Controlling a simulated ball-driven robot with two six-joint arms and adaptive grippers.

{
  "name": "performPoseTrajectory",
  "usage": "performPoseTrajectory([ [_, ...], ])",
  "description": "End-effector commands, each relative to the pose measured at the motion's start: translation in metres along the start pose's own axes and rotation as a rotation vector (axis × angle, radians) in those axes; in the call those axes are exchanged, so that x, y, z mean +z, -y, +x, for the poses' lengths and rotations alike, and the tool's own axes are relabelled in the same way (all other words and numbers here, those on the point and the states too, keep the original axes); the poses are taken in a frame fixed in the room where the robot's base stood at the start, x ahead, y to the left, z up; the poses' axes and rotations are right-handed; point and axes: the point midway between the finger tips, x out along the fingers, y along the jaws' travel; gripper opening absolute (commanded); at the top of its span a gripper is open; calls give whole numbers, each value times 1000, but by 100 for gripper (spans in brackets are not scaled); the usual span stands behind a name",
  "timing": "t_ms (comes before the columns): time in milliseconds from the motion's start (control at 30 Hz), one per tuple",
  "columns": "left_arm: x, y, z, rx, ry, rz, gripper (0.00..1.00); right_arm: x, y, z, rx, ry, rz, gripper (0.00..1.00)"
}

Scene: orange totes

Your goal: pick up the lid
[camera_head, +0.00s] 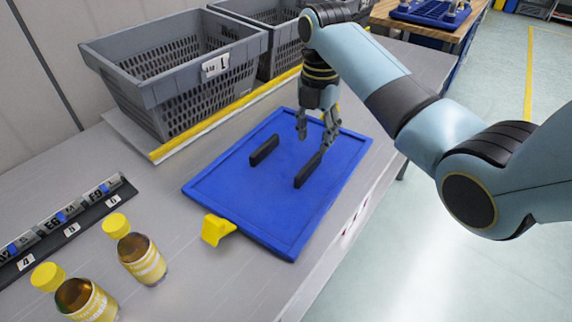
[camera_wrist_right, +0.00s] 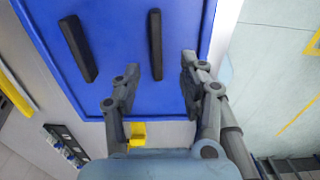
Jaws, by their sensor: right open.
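The lid (camera_head: 262,205) is a flat blue rectangle with a raised rim, lying on the grey table. It has two dark bar handles, the left handle (camera_head: 264,150) and the right handle (camera_head: 308,170). My right gripper (camera_head: 316,138) is open and above the lid, near the far end of the right handle. In the right wrist view the lid (camera_wrist_right: 115,75) fills the upper left, and the right handle (camera_wrist_right: 155,45) stands between the lines of the two open fingers, ahead of the fingertips (camera_wrist_right: 158,72). I cannot tell whether a finger touches it. My left gripper is not in view.
A yellow piece (camera_head: 217,229) sits at the lid's near left edge. Two bottles with yellow caps, one nearer (camera_head: 85,299) and one farther (camera_head: 141,258), stand at the lower left beside a labelled rail (camera_head: 65,230). Grey baskets (camera_head: 180,80) stand behind a yellow-edged strip (camera_head: 225,113).

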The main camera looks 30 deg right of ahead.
Motion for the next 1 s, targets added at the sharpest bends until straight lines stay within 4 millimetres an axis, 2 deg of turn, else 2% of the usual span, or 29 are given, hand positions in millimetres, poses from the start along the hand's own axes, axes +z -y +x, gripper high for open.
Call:
performPoseTrajectory([
  [100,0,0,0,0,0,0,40,-1,1,21,-3,-2,1,42],
  [367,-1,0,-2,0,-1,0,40,0,-1,45,-1,-1,2,42],
  [600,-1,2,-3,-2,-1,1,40,0,-5,81,0,1,3,42],
  [900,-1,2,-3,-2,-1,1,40,1,-4,88,1,2,3,42],
  [1000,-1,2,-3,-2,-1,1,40,1,-4,88,1,2,3,31],
])
